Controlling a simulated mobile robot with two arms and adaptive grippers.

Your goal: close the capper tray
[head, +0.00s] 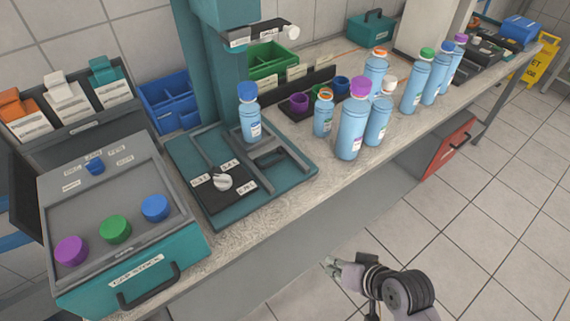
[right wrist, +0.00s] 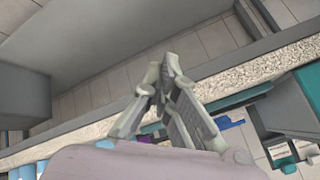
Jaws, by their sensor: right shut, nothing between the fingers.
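The capper (head: 217,70) is a teal column on a flat teal base (head: 225,215) at the bench's front edge. A grey-railed tray with a black handle (head: 270,157) lies on that base. A blue-capped bottle (head: 249,115) stands upright behind the handle. I cannot tell how far out the tray is. My right gripper (head: 333,266) is shut and empty, out over the floor in front of the bench, apart from the tray. Its closed fingers also show in the right wrist view (right wrist: 165,68). My left gripper is not in view.
A teal-fronted cap stock box (head: 140,272) with coloured caps stands left of the capper. Several bottles, including a purple-capped one (head: 352,125), stand close to its right. A red drawer front (head: 447,150) shows below the bench. The floor in front is clear.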

